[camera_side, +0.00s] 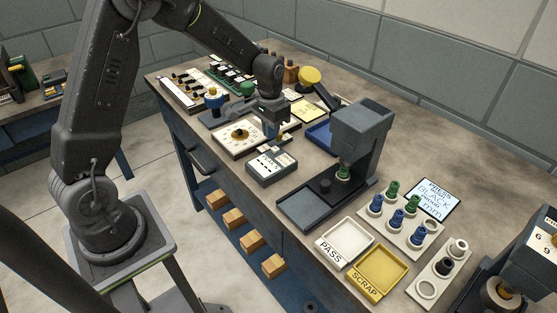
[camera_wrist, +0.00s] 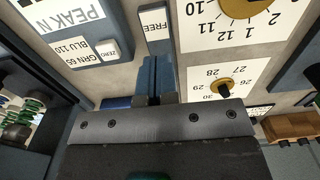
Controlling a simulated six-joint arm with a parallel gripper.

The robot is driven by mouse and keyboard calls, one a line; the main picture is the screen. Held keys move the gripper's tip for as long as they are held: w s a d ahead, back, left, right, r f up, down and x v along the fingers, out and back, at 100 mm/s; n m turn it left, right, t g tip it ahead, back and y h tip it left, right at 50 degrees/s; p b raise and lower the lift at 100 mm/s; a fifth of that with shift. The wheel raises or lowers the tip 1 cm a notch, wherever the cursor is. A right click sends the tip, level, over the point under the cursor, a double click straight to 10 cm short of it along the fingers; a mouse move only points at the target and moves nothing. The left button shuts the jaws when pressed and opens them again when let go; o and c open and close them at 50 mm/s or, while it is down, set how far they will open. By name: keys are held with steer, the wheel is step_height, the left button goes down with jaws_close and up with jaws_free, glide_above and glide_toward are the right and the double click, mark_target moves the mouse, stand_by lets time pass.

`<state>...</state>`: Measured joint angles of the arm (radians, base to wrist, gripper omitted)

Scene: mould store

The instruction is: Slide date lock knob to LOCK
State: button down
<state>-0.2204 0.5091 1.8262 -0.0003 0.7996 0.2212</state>
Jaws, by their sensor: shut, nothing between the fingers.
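My gripper (camera_side: 271,131) is shut and empty, pointing down over the bench between the dial plate and the grey meter box. In the wrist view its blue fingers (camera_wrist: 156,78) lie together just below a white FREE label on a narrow blue-grey strip (camera_wrist: 145,6). The lock knob and a LOCK label cannot be made out; the fingers and gripper body cover the rest of the strip. Right of the strip are the white month dial plate (camera_wrist: 204,38) and a day dial plate (camera_wrist: 245,69) with a small yellow knob. I cannot tell whether the fingers touch anything.
The grey meter box (camera_side: 272,168), with PEAK and ZERO labels, stands close to the fingers. A grey press (camera_side: 360,135) stands to the right. PASS (camera_side: 347,238) and SCRAP (camera_side: 380,268) trays lie at the front right. A yellow-topped lever (camera_side: 309,76) rises behind the gripper.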

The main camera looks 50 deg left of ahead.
steer(key=shift+s+r, duration=0.4)
steer(key=shift+s, duration=0.25)
steer(key=shift+s+r, duration=0.4)
steer(key=shift+s, duration=0.25)
steer(key=s+r, duration=0.3)
steer(key=r, duration=0.4)
steer(key=shift+r, duration=0.1)
